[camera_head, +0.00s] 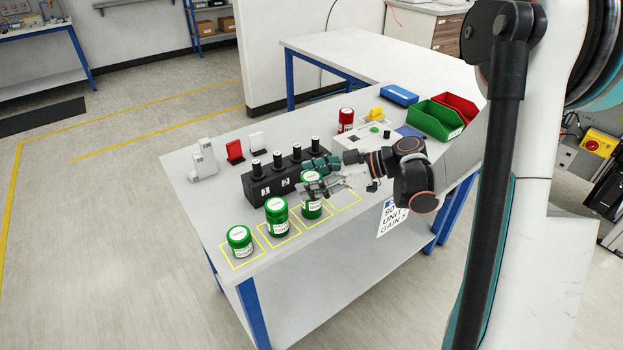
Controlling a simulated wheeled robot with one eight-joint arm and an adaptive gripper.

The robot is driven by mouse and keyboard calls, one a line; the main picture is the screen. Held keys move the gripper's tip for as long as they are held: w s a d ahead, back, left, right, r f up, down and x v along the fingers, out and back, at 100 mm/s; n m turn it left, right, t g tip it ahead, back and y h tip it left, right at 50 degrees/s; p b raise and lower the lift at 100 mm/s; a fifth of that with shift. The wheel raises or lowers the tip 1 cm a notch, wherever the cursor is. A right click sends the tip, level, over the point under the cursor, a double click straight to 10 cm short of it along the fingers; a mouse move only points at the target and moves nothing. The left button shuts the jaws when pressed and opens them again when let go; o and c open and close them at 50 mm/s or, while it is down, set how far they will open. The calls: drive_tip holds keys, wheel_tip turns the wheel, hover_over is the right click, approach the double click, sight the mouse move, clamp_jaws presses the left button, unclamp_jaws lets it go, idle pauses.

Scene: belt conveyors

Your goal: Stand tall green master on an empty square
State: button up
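Three green canisters with white labels stand in a row along the table's front left edge, rising in height from left to right: a short one (239,242), a middle one (277,218) and the tallest (311,208). Yellow outlined squares mark the table under this row. The rightmost square (347,201) looks empty, partly below my gripper. My gripper (316,187) is at the upper part of the tallest canister and overlaps it in view. Whether its fingers touch or grip the canister is too small to tell. The tallest canister appears upright at the third square.
A black block (264,190) with several black-topped pegs stands behind the canisters. A red canister (346,120), green bin (435,119), red bin (458,104) and blue box (399,95) are farther back. Grey, red and white upright pieces stand at the left. The front left table edge is close to the squares.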

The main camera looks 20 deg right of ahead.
drive_tip(key=shift+r, duration=0.15)
drive_tip(key=shift+d+r, duration=0.15)
drive_tip(key=shift+d, duration=0.1)
drive_tip(key=p+v, duration=0.3)
drive_tip(key=v, duration=0.8)
drive_tip(key=shift+s, duration=0.2)
